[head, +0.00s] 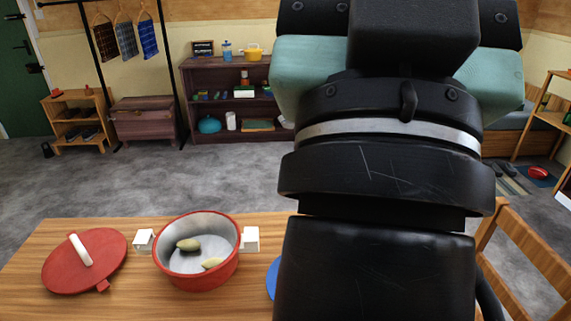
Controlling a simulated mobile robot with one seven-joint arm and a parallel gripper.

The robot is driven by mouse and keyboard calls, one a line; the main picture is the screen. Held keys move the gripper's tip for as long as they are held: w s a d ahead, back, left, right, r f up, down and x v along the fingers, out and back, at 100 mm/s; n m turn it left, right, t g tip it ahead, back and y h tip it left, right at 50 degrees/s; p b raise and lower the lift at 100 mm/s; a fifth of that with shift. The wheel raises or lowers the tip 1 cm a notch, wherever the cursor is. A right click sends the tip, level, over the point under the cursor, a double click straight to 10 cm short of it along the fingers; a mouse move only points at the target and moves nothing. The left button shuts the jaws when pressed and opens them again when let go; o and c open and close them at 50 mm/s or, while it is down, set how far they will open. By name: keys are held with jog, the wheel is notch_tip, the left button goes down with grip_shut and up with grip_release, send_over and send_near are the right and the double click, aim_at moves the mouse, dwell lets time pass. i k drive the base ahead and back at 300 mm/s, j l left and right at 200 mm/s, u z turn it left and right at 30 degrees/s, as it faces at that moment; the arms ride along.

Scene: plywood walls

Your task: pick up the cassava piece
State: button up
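A red pot (172,272) with a pale grey inside and white side handles stands open on the wooden table. Two small oblong pieces lie apart inside it: an olive-green one (188,244) at the back left and a pale yellowish one (212,263) toward the front right. One of them may be the cassava piece; I cannot tell which. My arm fills the right half of the head view, and my gripper does not show.
A red lid (62,268) with a white handle lies left of the pot on the table (135,300). A blue item (272,279) is mostly hidden behind my arm. A wooden chair (525,260) stands at the right. Grey floor (110,185) lies open behind the table.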

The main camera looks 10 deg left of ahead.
aim_at(208, 264)
jog(key=l+u, duration=0.5)
jog(key=l, duration=0.55)
jog(key=k+j, duration=0.1)
jog(key=j, duration=0.3)
jog(key=k+j+z, duration=0.1)
jog(key=j, duration=0.3)
jog(key=k+j, duration=0.1)
jog(key=j, duration=0.3)
jog(key=k+j, duration=0.15)
jog(key=j, duration=0.25)
jog(key=i+j+z, duration=0.1)
jog(key=i+j, duration=0.2)
jog(key=i+j+z, duration=0.1)
jog(key=i+j, duration=0.15)
jog(key=j, duration=0.3)
jog(key=i+j, duration=0.25)
jog(key=j, duration=0.2)
jog(key=i+z, duration=0.05)
